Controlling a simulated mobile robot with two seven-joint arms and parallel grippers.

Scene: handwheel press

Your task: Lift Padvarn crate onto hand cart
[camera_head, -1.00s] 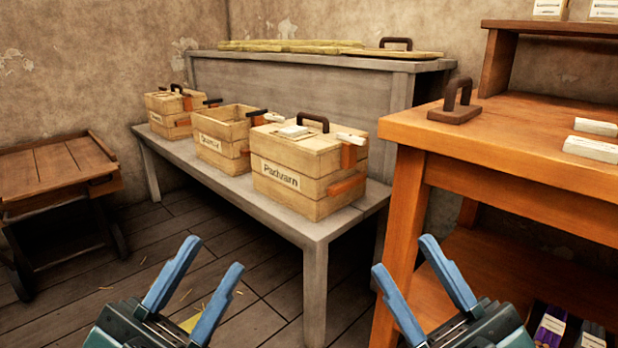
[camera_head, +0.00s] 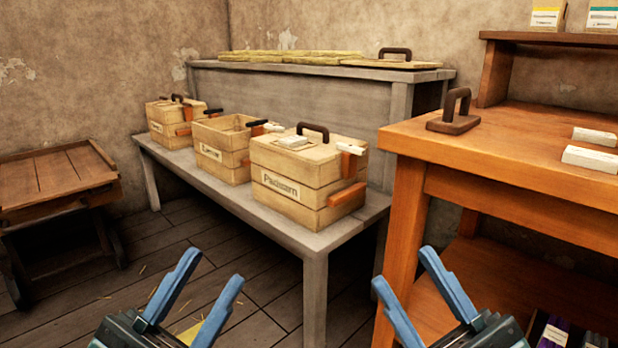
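The Padvarn crate (camera_head: 289,186) is a pale wooden box with a labelled front, closed by a lid with a dark handle (camera_head: 313,130). It stands at the near right end of the grey bench (camera_head: 313,245). My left gripper (camera_head: 208,276) and my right gripper (camera_head: 403,268) are both open and empty, low in front of the bench, apart from the crate.
Two other crates stand on the bench left of Padvarn: an open one (camera_head: 222,165) and a lidded one (camera_head: 168,128). An orange wooden table (camera_head: 480,190) at right bears a dark handle piece (camera_head: 453,122) and white blocks (camera_head: 592,158).

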